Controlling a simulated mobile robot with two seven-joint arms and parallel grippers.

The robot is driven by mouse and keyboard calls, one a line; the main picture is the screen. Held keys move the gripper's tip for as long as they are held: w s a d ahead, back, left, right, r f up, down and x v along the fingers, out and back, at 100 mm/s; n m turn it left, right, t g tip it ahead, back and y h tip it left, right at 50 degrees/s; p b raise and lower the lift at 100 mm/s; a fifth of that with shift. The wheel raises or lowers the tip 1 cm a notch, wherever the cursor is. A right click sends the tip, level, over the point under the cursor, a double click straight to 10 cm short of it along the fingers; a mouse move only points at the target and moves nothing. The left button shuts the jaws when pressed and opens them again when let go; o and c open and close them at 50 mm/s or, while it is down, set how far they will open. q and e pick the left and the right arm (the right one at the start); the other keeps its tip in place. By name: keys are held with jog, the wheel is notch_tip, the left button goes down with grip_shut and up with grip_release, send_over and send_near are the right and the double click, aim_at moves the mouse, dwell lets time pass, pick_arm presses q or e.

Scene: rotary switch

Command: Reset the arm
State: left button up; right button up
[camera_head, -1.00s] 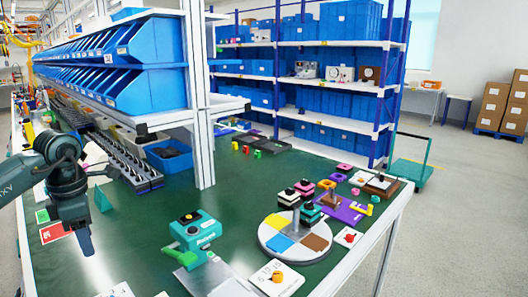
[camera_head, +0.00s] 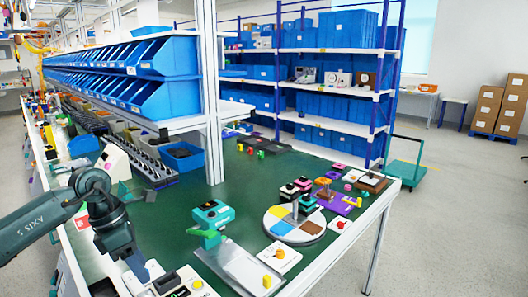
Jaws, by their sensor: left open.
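My left arm comes in from the left edge, bent at a dark elbow joint. My left gripper (camera_head: 148,272) is at its lower end, open, low over the near left part of the green table (camera_head: 165,225). Its fingers are small and partly hard to make out. A white plate with an orange knob (camera_head: 280,254), which looks like a rotary switch, lies near the table's front right edge, well right of the gripper and apart from it. My right gripper is not in view.
A panel with dark parts and a yellow button (camera_head: 183,285) is close to the gripper. A teal device (camera_head: 212,215) and a round coloured turntable (camera_head: 292,227) stand to the right. Blue bins (camera_head: 160,98) on a rack rise behind. The table's middle is fairly clear.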

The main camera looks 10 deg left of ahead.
pick_arm(q)
jog(key=s+d+n+t+h+p, duration=0.1)
jog(key=s+d+n+t+h, duration=0.2)
jog(key=d+n+h, duration=0.7)
jog(key=s+d+n+t+h, duration=0.25)
jog(key=d+h, duration=0.35)
jog(key=d, duration=1)
jog(key=s+a+f+n+t+y, duration=0.1)
jog(key=a+f+n+t+y, duration=0.2)
jog(key=n, duration=0.5)
jog(key=s+a+f+n+t+y+p, duration=0.1)
jog(key=f+n+t+y, duration=0.3)
jog(key=n, duration=0.4)
jog(key=s+a+f+n+t+y, duration=0.1)
jog(key=a+f+n+t+y, duration=0.3)
jog(key=n, duration=0.3)
jog(key=s+a+f+n+g+y, duration=0.1)
jog(key=s+f+n+g+y, duration=0.4)
jog(key=s+f+n, duration=0.3)
notch_tip(320, 180, down, 2)
jog(key=s+g, duration=0.1)
jog(key=s, duration=0.1)
jog(key=shift+s+a+f, duration=0.15)
jog(key=shift+s+a, duration=0.15)
jog(key=shift+a, duration=0.05)
